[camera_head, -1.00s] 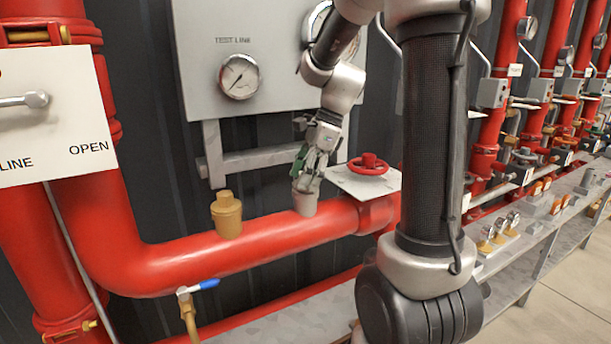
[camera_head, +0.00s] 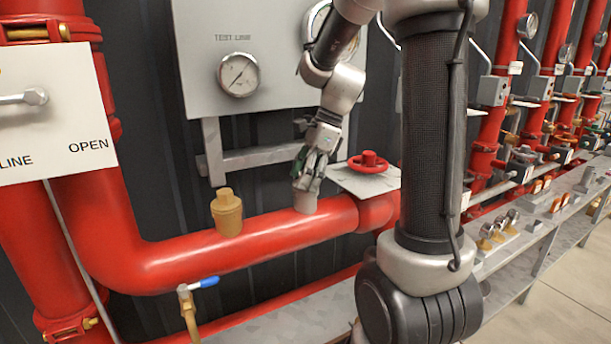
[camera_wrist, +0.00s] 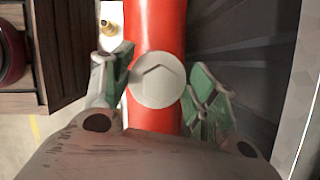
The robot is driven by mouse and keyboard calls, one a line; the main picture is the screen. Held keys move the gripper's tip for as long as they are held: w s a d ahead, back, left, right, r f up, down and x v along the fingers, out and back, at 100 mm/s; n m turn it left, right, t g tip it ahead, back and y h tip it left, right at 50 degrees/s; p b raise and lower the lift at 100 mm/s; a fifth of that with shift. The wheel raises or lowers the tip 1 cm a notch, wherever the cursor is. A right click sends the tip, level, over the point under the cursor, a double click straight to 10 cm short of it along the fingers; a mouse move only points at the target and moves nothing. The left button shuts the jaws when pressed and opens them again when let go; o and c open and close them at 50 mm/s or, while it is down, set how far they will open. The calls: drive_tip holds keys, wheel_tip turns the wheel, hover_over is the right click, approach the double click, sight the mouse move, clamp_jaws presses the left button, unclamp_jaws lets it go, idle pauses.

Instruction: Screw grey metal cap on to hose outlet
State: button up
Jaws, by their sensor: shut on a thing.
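The grey metal cap (camera_wrist: 157,80) shows in the wrist view as a round disc with a raised hexagonal mark. It sits between the two green-padded fingers of my gripper (camera_head: 308,184), which is shut on it. In the head view, my gripper points down at the top of a short grey upright piece (camera_head: 305,203) on the red pipe (camera_head: 265,242). This is where the hose outlet stands. The seam between cap and outlet is hidden by the fingers, so I cannot tell how far the cap is seated.
A brass-capped outlet (camera_head: 227,212) stands on the pipe to the left. A red handwheel (camera_head: 368,163) on a pale plate is close on the right. A blue-handled valve (camera_head: 199,285) hangs below. The gauge panel (camera_head: 205,75) is behind my arm.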

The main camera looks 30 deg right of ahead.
drive_tip(key=o, duration=0.3)
drive_tip(key=c, duration=0.4)
drive_tip(key=m+t, duration=0.1)
drive_tip(key=m, duration=0.1)
drive_tip(key=shift+m, duration=0.4)
drive_tip(key=m+t+h, duration=0.1)
drive_tip(key=m, duration=0.2)
drive_tip(key=shift+m, duration=0.3)
drive_tip(key=shift+m, duration=0.4)
drive_tip(key=m+h, duration=0.1)
drive_tip(key=m, duration=0.1)
drive_tip(key=shift+m+t, duration=0.3)
drive_tip(key=shift+t, duration=0.1)
drive_tip(key=shift+m+t+h, duration=0.3)
drive_tip(key=shift+m+h, duration=0.6)
drive_tip(key=shift+m, duration=1.1)
